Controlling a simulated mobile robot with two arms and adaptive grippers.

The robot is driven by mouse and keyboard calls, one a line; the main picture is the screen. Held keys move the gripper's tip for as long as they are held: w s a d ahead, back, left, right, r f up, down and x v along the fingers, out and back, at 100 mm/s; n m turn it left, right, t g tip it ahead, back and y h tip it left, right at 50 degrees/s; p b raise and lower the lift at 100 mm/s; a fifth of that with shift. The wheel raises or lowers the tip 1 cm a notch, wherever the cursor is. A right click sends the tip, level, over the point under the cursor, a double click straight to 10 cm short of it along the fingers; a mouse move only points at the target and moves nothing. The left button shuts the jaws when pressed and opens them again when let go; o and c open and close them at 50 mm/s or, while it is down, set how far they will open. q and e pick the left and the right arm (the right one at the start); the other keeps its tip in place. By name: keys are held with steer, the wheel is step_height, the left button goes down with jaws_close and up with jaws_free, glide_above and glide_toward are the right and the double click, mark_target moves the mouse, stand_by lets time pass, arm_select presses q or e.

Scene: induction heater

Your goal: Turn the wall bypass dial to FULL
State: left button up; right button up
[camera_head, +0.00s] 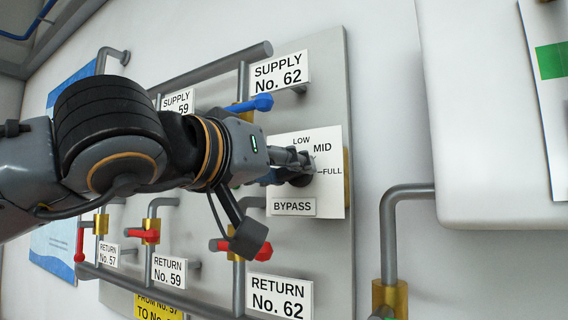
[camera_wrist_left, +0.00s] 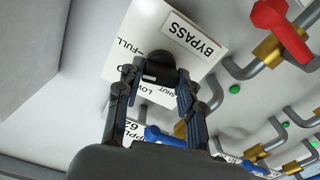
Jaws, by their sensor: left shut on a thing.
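The bypass dial is a black knob (camera_head: 302,179) on a white plate (camera_head: 331,196) marked LOW, MID and FULL in the head view. My left gripper (camera_head: 300,163) reaches it from the left and is shut on the knob. In the left wrist view the two fingers (camera_wrist_left: 157,80) sit on either side of the dark knob (camera_wrist_left: 160,66), and the plate (camera_wrist_left: 150,35) appears upside down with FULL, LOW and SHUT readable. The fingers hide part of the knob and the SHUT mark in the head view. I cannot tell which mark the knob points to. My right gripper is not in view.
A blue valve handle (camera_head: 249,105) is just above my left wrist, and a red handle (camera_head: 240,246) is below it. Grey pipes (camera_head: 216,66) run across the panel. A white box (camera_head: 480,160) and another pipe (camera_head: 389,240) stand to the right.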

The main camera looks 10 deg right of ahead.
arm_select(q)
steer(key=shift+f+m+p, duration=0.2)
steer(key=shift+m+p, duration=0.1)
steer(key=shift+m, duration=1.1)
steer(key=shift+d+f, duration=0.1)
steer(key=o, duration=1.2)
steer(key=shift+c, duration=0.2)
steer(key=shift+s+a+r, duration=0.2)
steer(key=shift+s+a, duration=0.1)
steer(key=shift+a, duration=0.1)
steer(key=v, duration=1.1)
